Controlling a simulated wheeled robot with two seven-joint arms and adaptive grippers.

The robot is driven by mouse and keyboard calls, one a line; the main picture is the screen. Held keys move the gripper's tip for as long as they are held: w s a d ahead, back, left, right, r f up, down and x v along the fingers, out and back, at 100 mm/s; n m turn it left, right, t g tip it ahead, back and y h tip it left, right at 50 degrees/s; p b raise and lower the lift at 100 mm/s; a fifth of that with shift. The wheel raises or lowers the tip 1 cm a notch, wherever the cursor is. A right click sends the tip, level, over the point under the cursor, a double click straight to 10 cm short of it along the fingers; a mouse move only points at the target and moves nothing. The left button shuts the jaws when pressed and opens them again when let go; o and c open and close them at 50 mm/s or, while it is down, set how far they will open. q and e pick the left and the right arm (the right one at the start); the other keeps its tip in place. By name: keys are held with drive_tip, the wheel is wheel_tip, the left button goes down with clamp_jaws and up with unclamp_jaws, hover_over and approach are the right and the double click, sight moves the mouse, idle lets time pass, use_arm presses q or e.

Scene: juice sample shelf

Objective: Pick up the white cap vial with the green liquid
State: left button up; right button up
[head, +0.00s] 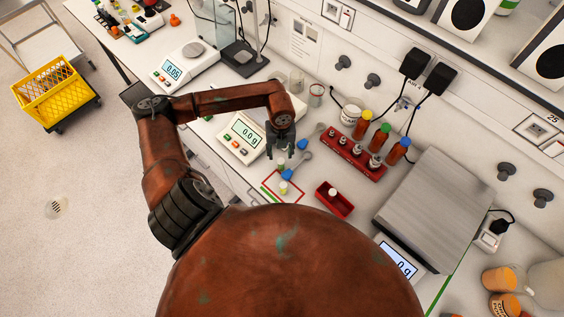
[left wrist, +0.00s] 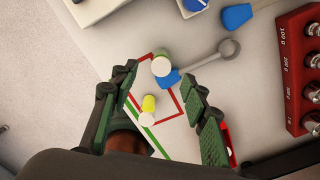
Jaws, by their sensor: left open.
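The vial with a white cap and green liquid (head: 280,167) stands upright on the bench, just below my left gripper in the head view. It also shows in the left wrist view (left wrist: 161,66), near the gap between the fingertips and apart from both. My left gripper (head: 281,153) is open and empty above the bench, fingers pointing down; its two green-grey fingers show in the left wrist view (left wrist: 163,80). A second white-capped vial with yellow liquid (head: 284,188) is inside the red-outlined square; it shows in the left wrist view (left wrist: 148,106). My right gripper is out of view.
A blue-handled spoon (head: 299,159) lies close beside the green vial. A scale (head: 242,137) is to the left, a large metal-topped scale (head: 437,205) far right.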

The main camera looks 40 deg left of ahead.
sight(281, 161)
use_arm(q)
drive_tip(key=shift+d+f, duration=0.15)
drive_tip(key=shift+f, duration=0.8)
wheel_tip(281, 161, down, 4)
drive_tip(key=shift+f+p, duration=0.2)
drive_tip(key=shift+p, duration=0.95)
drive_tip(key=shift+f, duration=0.35)
clamp_jaws()
